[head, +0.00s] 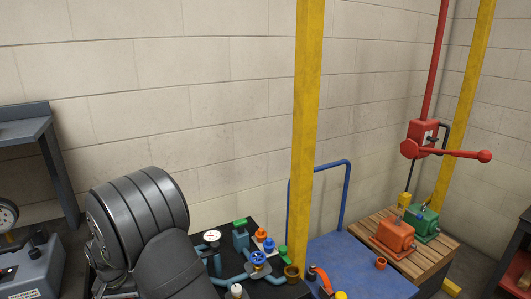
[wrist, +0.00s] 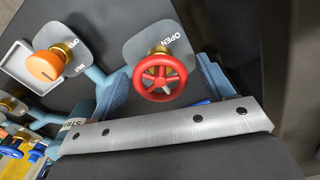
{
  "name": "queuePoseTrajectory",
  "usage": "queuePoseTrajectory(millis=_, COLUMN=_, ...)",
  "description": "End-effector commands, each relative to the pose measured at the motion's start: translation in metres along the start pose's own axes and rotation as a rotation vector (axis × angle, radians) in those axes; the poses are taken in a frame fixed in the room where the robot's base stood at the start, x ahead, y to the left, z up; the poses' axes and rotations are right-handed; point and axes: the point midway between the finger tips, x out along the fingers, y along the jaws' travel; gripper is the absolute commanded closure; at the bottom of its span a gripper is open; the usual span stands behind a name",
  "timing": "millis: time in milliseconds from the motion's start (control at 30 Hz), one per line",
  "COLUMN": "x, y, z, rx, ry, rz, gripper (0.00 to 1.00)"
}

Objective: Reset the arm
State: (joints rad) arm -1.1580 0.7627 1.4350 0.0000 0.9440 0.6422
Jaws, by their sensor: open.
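My gripper (wrist: 162,85) shows in the wrist view as two bluish fingers spread apart in front of a silver bolted bar. It is open. A red valve wheel (wrist: 160,76) on a plate marked OPEN appears between the fingers; I cannot tell whether they touch it. My gripper is not visible in the head view, where the dark links of my arm fill the lower left. An orange-red motor (head: 393,236) and a green motor (head: 424,222) sit on a wooden pallet (head: 440,258) at the right of the head view.
An orange knob (wrist: 46,66) is left of the wheel. The head view shows a valve panel with a blue wheel (head: 261,259) and gauge (head: 212,238), a blue cart (head: 350,265) with small parts, a yellow post (head: 305,110), and a red wall lever (head: 455,154).

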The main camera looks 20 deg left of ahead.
Motion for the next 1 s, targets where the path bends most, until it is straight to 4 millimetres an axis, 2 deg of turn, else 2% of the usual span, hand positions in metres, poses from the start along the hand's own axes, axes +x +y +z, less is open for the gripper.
queuePoseTrajectory(millis=700, x=0.0, y=0.0003, z=-0.0001, rx=-0.581, ry=0.0, rz=0.0, gripper=0.26)
queuePoseTrajectory(millis=1000, x=0.0, y=0.0003, z=-0.0001, rx=-0.712, ry=0.0, rz=0.0, gripper=0.26)
